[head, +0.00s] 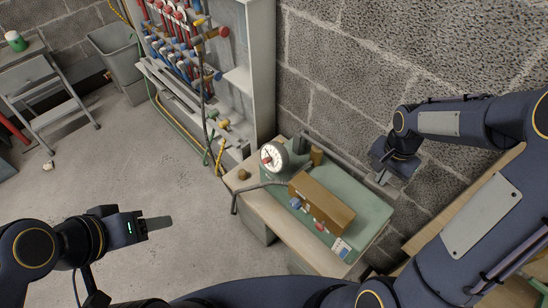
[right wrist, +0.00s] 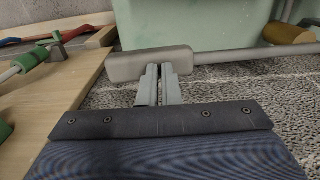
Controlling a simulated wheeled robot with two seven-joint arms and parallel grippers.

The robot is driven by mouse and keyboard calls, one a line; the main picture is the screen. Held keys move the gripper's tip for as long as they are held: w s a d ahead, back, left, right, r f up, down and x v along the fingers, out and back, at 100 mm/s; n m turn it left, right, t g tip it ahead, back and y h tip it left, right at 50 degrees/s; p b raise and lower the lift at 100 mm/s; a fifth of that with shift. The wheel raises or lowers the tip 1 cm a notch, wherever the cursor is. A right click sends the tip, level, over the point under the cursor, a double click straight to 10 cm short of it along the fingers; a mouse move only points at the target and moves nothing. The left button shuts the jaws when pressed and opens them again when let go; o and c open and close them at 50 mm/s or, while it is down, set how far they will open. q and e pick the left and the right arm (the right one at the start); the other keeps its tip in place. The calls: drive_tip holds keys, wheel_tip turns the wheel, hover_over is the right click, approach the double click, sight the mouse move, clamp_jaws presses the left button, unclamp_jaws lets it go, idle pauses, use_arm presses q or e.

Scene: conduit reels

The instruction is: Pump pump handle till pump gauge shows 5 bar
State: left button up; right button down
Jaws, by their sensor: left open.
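The pump gauge (head: 273,156) has a round white dial with a red mark. It stands at the left end of the green pump tank (head: 366,212); its reading is too small to tell. The grey pump handle bar (head: 340,153) runs along the wall side of the tank. Its thick grip (right wrist: 125,65) shows in the right wrist view. My right gripper (head: 383,178) is at the grip; its fingers (right wrist: 158,70) are together, with the tips overlapping the grip and not visibly around it. My left gripper (head: 155,223) is open and empty over the floor, far from the pump.
A bent grey pipe (head: 258,187) leaves the tank's left end. A block wall (head: 350,80) is close behind. A shelf rack (head: 258,70) stands left; the floor is mostly clear.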

drive_tip(key=shift+f+b, duration=0.85)
drive_tip(key=shift+f, duration=0.4)
wheel_tip(320, 180, up, 11)
drive_tip(key=p, duration=0.8)
drive_tip(key=shift+f+p, duration=0.15)
drive_tip(key=shift+p, duration=0.25)
drive_tip(key=shift+f, duration=0.15)
drive_tip(key=shift+f+b, duration=3.05)
drive_tip(key=shift+f, duration=0.7)
